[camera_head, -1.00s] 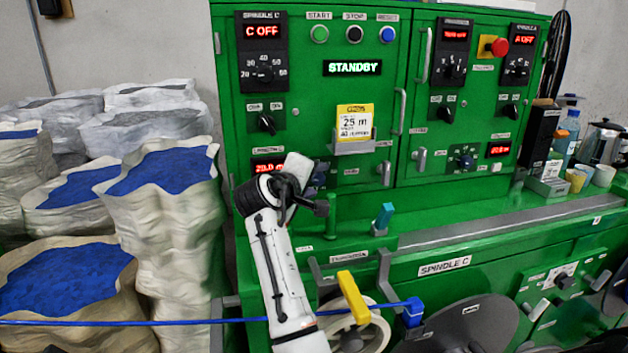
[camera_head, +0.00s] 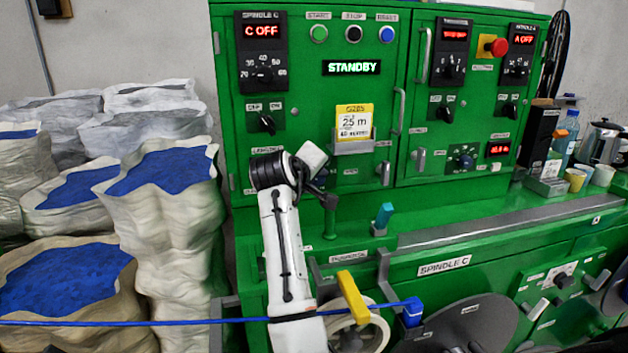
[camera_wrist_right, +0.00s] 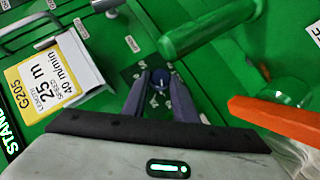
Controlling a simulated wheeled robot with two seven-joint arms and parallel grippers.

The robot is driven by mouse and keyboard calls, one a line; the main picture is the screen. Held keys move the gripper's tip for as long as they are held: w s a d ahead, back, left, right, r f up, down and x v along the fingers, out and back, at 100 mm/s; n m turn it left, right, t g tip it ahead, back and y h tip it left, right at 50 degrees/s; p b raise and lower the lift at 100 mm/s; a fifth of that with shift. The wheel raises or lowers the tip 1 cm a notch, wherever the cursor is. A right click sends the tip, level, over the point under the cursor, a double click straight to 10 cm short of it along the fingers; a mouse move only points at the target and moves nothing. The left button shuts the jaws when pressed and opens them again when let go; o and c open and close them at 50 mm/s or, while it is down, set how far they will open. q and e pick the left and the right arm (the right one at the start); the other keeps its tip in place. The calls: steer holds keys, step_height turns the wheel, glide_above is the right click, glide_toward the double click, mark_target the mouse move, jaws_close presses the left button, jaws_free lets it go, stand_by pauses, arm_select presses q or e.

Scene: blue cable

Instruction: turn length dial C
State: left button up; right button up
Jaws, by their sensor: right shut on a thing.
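Length dial C (camera_wrist_right: 159,76) is a small dark blue knob on the green panel, seen between the fingers in the right wrist view. My right gripper (camera_wrist_right: 160,92) is shut on it, one finger on each side. In the head view my right arm and wrist cover the dial and the length readout beside it. A yellow-headed card (camera_head: 354,122) above the dial reads 25 m; it also shows in the right wrist view (camera_wrist_right: 48,70). My left gripper is not in view.
The spindle C speed knob (camera_head: 265,75) and a small switch (camera_head: 267,123) sit above my wrist. A green post (camera_wrist_right: 200,32) and an orange bar (camera_wrist_right: 270,114) stand near my right gripper. A blue cable (camera_head: 180,323) crosses low in front, past a yellow lever (camera_head: 353,297).

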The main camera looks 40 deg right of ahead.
steer(key=shift+s+d+r+m+t+y, duration=0.15)
steer(key=shift+m+t+y, duration=0.1)
steer(key=shift+m+y, duration=0.45)
steer(key=shift+d+r+m+t+y, duration=0.1)
steer(key=shift+m+t+y, duration=0.25)
steer(key=shift+y, duration=0.55)
steer(key=o, duration=1)
steer(key=shift+o, duration=0.2)
steer(key=v, duration=1)
steer(key=shift+b, duration=0.45)
steer(key=shift+r, duration=0.15)
